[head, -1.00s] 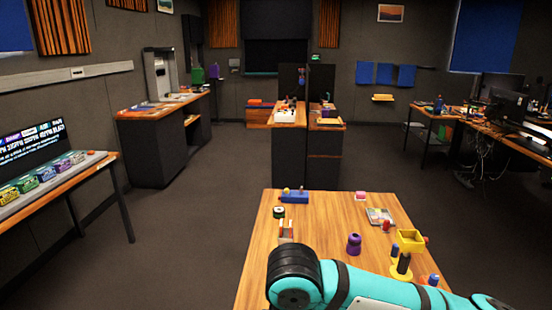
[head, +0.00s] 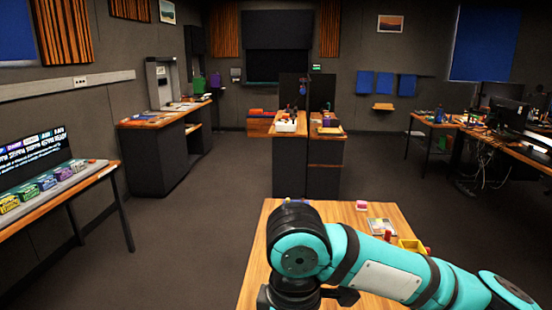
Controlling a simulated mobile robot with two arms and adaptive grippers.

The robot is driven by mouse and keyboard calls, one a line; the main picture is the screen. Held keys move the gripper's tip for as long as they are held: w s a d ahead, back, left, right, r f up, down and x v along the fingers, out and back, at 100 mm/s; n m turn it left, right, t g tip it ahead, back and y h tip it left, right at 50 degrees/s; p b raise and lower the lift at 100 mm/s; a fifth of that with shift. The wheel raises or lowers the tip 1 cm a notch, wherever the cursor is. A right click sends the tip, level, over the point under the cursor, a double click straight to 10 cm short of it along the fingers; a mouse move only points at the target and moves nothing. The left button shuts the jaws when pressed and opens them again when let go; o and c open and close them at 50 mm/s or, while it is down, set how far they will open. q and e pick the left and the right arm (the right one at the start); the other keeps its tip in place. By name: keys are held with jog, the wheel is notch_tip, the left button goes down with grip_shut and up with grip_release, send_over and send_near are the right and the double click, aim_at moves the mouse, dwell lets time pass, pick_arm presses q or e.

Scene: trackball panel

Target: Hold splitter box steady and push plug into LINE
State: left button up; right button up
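My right arm reaches in from the right across the wooden table (head: 252,279), and its teal and black wrist covers much of the tabletop. Dark parts of my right gripper (head: 305,298) show below the wrist at the bottom edge; its fingertips are not clear. A sliver of a blue box (head: 296,202), possibly the splitter box, shows at the table's far edge, mostly hidden behind my arm. I cannot make out the plug or the LINE socket. My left gripper is out of view.
A pink block (head: 361,205), a grey tray-like item (head: 382,226) and a yellow bin (head: 411,245) are on the table's right half. Dark cabinets (head: 290,168) stand beyond it. A side table (head: 84,187) is at left, with open floor between.

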dwell(0.3)
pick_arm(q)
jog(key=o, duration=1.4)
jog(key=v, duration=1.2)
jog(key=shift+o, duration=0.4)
